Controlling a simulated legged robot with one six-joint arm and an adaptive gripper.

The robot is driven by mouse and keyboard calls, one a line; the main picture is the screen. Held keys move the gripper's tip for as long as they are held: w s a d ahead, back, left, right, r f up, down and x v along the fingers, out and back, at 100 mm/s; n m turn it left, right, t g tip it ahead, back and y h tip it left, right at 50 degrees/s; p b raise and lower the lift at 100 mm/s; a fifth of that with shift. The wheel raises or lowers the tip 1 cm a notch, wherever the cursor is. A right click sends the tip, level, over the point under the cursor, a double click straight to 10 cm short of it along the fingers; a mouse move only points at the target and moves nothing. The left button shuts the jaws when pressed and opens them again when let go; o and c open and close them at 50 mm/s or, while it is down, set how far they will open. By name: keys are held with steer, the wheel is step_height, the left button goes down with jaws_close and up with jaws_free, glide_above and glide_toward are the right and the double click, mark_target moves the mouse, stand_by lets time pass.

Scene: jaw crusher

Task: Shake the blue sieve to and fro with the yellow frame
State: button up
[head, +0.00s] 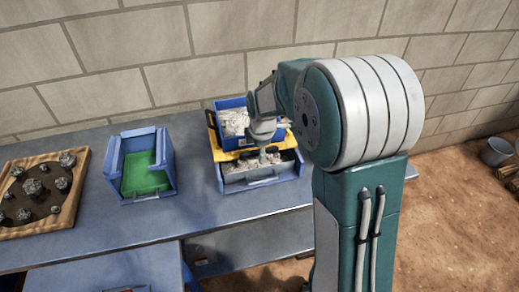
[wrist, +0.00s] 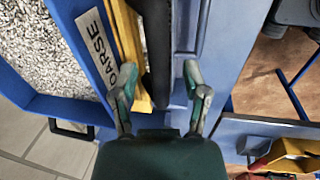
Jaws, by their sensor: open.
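The blue sieve (head: 232,104) stands at the back of the bench with pale gravel in it. The yellow frame (head: 213,135) shows around and below it, partly hidden by my arm. In the wrist view the blue wall (wrist: 75,40) carries a COARSE label, and the yellow frame (wrist: 128,50) runs beside it. A dark bar (wrist: 157,50) lies alongside the yellow, between my fingers. My gripper (wrist: 160,98) is open, one finger on each side of the bar's line. Whether the fingers touch it I cannot tell. In the head view my gripper (head: 263,150) is above the lower bin.
A blue bin (head: 262,182) with gravel sits below the frame. A blue box with a green floor (head: 121,165) stands to the left. A wooden tray (head: 72,215) of rocks is at far left. The bench (head: 195,210) is clear between the boxes. A brick wall stands behind.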

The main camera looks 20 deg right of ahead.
step_height(320, 180, up, 12)
steer(key=s, duration=0.2)
steer(key=shift+f, duration=0.15)
steer(key=shift+s, duration=0.1)
stand_by(0.4)
steer(key=f, duration=0.4)
steer(key=w+f, duration=0.1)
steer(key=f, duration=0.2)
steer(key=w+f, duration=0.1)
steer(key=f, duration=0.3)
steer(key=shift+w+f, duration=0.15)
steer(key=shift+f, duration=0.15)
